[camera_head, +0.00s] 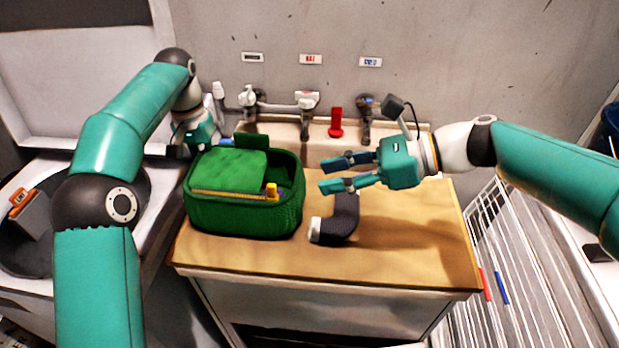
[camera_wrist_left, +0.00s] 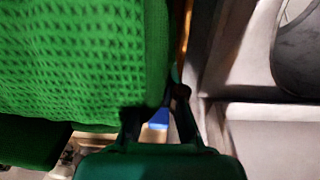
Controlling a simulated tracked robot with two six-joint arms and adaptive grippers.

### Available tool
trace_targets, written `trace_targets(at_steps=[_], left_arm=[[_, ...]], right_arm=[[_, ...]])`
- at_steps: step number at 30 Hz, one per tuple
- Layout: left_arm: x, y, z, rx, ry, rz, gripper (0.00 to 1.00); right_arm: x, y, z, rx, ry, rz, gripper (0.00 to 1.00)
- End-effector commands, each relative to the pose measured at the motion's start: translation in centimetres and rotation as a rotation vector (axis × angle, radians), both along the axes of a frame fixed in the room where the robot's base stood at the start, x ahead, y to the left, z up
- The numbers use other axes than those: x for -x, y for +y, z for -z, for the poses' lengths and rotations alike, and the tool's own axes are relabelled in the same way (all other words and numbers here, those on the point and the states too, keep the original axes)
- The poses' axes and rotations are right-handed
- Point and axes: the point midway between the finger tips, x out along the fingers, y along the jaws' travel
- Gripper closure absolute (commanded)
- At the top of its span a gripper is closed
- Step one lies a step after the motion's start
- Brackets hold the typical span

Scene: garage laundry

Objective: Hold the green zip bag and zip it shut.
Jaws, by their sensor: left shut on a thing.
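The green zip bag (camera_head: 240,215) sits on the left part of the wooden worktop. A green flap (camera_head: 230,168) covers the left part of its top; the right part is open. A yellow zip line runs along the front to a yellow tab (camera_head: 271,190). My left gripper (camera_head: 192,150) is at the bag's back left corner, its fingers mostly hidden. In the left wrist view its fingers are at the textured green side of the bag (camera_wrist_left: 85,60), shut on it. My right gripper (camera_head: 322,175) is open and empty, right of the bag and apart from it.
A dark bent object with a white end (camera_head: 343,215) lies on the worktop (camera_head: 410,255) below my right gripper. A sink with taps (camera_head: 306,100) and a red item (camera_head: 336,122) is behind. A white wire rack (camera_head: 520,260) stands at right. The worktop's front right is clear.

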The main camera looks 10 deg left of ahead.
Motion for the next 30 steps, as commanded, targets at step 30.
trace_targets(at_steps=[30], left_arm=[[0.00,0.00,-0.08,0.000,0.000,0.000,0.64]], right_arm=[[-0.04,-0.83,-0.41,0.000,0.001,0.000,0.62]])
